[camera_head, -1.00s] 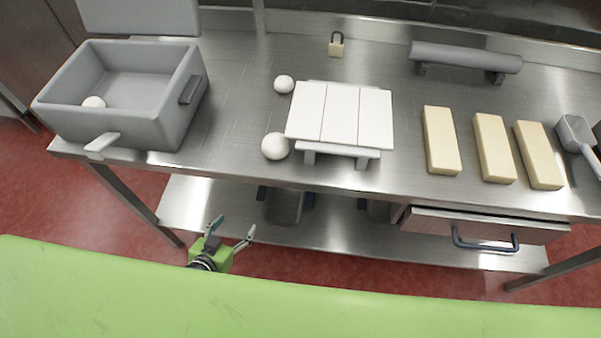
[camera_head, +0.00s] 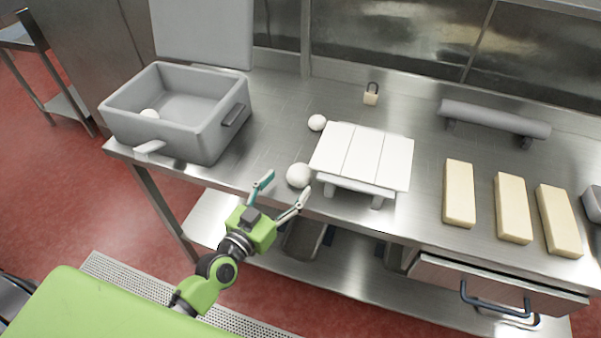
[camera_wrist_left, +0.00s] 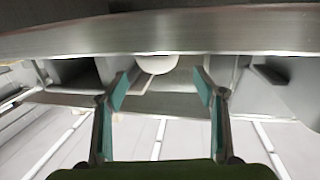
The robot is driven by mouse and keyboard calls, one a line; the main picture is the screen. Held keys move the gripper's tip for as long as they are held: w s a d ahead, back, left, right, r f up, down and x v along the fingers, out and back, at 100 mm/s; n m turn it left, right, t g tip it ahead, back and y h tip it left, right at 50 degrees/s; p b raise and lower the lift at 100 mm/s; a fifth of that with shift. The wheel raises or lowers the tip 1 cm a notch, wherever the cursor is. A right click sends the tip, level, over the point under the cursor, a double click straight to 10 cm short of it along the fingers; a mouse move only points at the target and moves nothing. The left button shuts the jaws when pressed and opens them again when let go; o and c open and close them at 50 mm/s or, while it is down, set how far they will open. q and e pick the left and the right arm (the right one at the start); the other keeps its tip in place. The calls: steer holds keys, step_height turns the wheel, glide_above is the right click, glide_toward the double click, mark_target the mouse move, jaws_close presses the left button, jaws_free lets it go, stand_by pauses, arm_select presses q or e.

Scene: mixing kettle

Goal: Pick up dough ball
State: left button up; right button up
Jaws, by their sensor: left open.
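A white dough ball (camera_head: 299,175) sits near the table's front edge, just left of the white slatted board (camera_head: 362,157). A second white ball (camera_head: 317,123) lies farther back, and a third white ball (camera_head: 150,114) is inside the grey bin (camera_head: 178,110). My left gripper (camera_head: 286,187) is open and empty, its fingers pointing at the near ball from the front edge. In the left wrist view, which looks upside down, a white ball (camera_wrist_left: 155,64) shows between and beyond the open fingers (camera_wrist_left: 160,78). I cannot tell if they touch it. My right gripper is not visible.
The steel table's front edge (camera_wrist_left: 160,38) runs close to my left gripper. Several yellow blocks (camera_head: 459,194) lie to the right. A grey roller (camera_head: 495,118) and a small padlock-like object (camera_head: 371,95) are at the back. A drawer with a handle (camera_head: 495,303) is below right.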

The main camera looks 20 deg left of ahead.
mark_target(294, 178)
arm_select(q)
steer(key=shift+x, duration=0.75)
steer(key=p+x, duration=0.1)
steer(key=x, duration=0.3)
steer(key=shift+d+r, duration=0.1)
steer(key=shift+d, duration=0.1)
steer(key=shift+w+d+f, duration=0.1)
steer(key=shift+w+f, duration=0.1)
steer(key=shift+w, duration=0.35)
steer(key=shift+r, duration=0.1)
steer(key=c, duration=1.3)
